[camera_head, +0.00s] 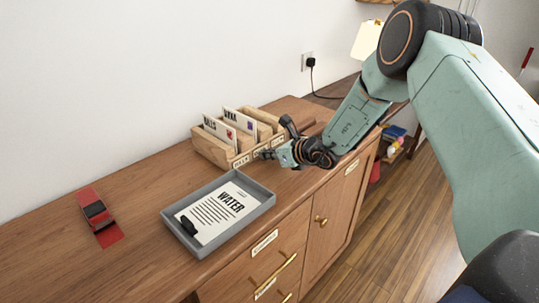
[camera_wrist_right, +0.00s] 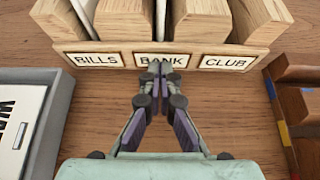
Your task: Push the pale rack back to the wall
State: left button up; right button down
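The pale rack (camera_head: 213,151) is a light wooden letter holder on the brown cabinet top, near the white wall (camera_head: 110,90). It holds a few upright cards. In the right wrist view its front (camera_wrist_right: 105,48) bears the labels BILLS, BANK and CLUB. My right gripper (camera_head: 268,154) is at the front of the rack. In the right wrist view its fingers (camera_wrist_right: 155,68) are together and empty, with the tips over the BANK label; they look to be at the front board, but contact is unclear. The gap behind the rack is hidden. My left gripper is not in view.
A grey tray (camera_head: 172,218) with a WATER paper and a black clip lies left of my right gripper. A red device (camera_head: 96,211) on a red strip is farther left. A dark wooden item (camera_wrist_right: 297,100) stands right of the rack. The cabinet's front edge is close.

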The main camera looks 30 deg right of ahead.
aim_at(260, 145)
jog(key=shift+d, duration=0.15)
jog(key=shift+w+b, duration=0.15)
jog(key=shift+b, duration=0.15)
jog(key=shift+w+a+b, duration=0.35)
jog(key=shift+w, duration=0.4)
jog(key=shift+w+b, duration=0.1)
jog(key=shift+b, duration=0.2)
jog(key=shift+w+a+b, duration=0.3)
jog(key=shift+w+b, duration=0.15)
jog(key=shift+w, duration=0.25)
jog(key=shift+w+a+b, duration=0.25)
jog(key=shift+w+b, duration=0.2)
jog(key=shift+w, duration=0.25)
jog(key=shift+w+a, duration=0.15)
jog(key=shift+w, duration=0.45)
jog(key=shift+s, duration=0.2)
jog(key=shift+s+d+b, duration=0.2)
jog(key=shift+s+d, duration=0.05)
jog(key=shift+s, duration=0.5)
jog(key=shift+s+d+b, duration=0.2)
jog(key=shift+s+d, duration=0.1)
jog(key=shift+s, duration=0.4)
jog(key=shift+s+d+b, duration=0.2)
jog(key=shift+s+d, duration=0.05)
jog(key=shift+s, duration=0.5)
